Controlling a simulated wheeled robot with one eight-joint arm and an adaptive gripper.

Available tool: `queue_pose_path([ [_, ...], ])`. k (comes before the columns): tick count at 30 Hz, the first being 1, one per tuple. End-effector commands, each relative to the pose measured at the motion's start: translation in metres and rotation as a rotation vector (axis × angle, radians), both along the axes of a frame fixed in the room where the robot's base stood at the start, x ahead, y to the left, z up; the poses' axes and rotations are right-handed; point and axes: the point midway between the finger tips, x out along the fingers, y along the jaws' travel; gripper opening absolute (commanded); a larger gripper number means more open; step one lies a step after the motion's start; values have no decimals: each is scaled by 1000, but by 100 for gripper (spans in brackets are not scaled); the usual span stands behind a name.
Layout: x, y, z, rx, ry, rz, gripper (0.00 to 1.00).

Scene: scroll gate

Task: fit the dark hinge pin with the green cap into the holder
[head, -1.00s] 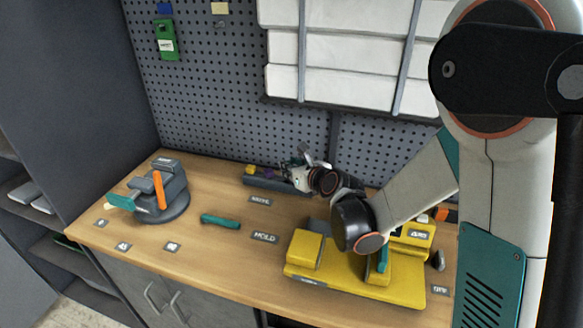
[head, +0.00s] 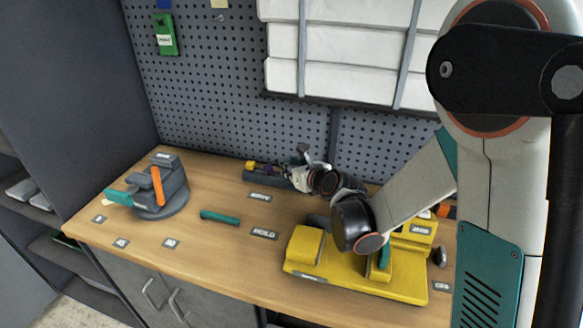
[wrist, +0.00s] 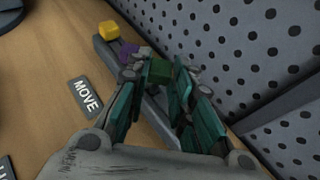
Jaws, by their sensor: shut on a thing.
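My gripper (wrist: 160,90) is shut on the dark hinge pin, whose green cap (wrist: 159,71) shows between the fingertips in the wrist view. The pin's dark shaft is hidden by the fingers and the cap. A long grey rack (wrist: 157,118) lies under and beside the fingers, with a yellow cap (wrist: 109,29) at its far end and a purple cap (wrist: 129,49) next to it. In the head view my gripper (head: 302,158) is over the right part of the rack (head: 252,179). I cannot tell whether the held pin touches the rack.
A pegboard wall rises close behind the rack. A yellow fixture (head: 360,283) stands at the front right, below my arm. A teal handle (head: 220,217) lies mid-bench, and a grey turntable fixture with an orange lever (head: 157,186) stands at the left. Bench between them is clear.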

Motion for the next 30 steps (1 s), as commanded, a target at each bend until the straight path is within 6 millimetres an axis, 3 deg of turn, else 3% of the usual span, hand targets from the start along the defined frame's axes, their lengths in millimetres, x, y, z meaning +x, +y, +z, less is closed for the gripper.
queue_pose_path([
  [24, 0, 0, -10, 0, 0, 0, 0],
  [25, 0, 0, -10, 0, 0, 0, 24],
  [27, 0, 0, -10, 0, 0, 0, 39],
  [28, 0, 0, -10, 0, 0, 0, 45],
  [30, 0, 0, -10, 0, 0, 0, 45],
])
